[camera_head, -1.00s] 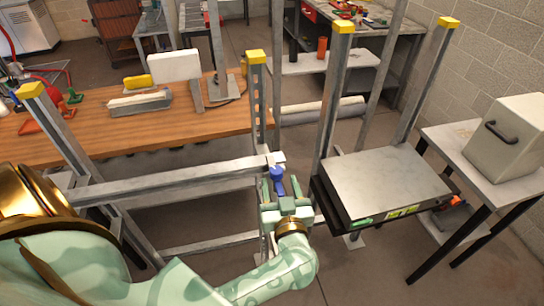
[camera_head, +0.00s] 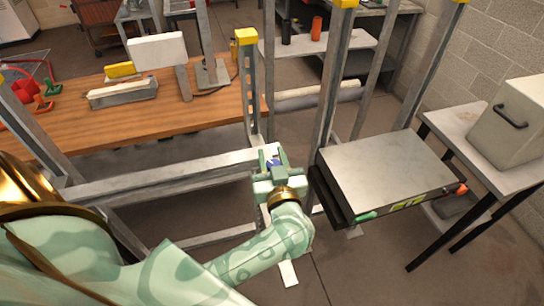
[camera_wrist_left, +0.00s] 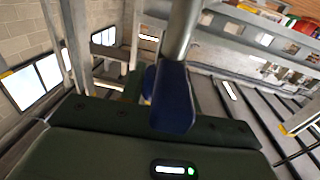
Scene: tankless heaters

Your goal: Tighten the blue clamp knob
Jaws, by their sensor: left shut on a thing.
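The blue clamp knob (camera_head: 273,162) is at the right end of the grey horizontal rail (camera_head: 170,177), by the yellow-capped upright. Only a little of it shows between the fingers in the head view. My left gripper (camera_head: 272,160) is shut on the knob. In the left wrist view, the knob's blue handle (camera_wrist_left: 173,97) stands in front of the dark green gripper body, with a metal rod above it. The finger contact is largely hidden there. My right gripper is in neither view.
A metal-topped black unit (camera_head: 385,172) stands close to the right of the gripper. A wooden bench (camera_head: 90,125) lies behind the rail. A side table (camera_head: 455,125) with a cream box (camera_head: 512,125) is at the right. Open floor lies in front.

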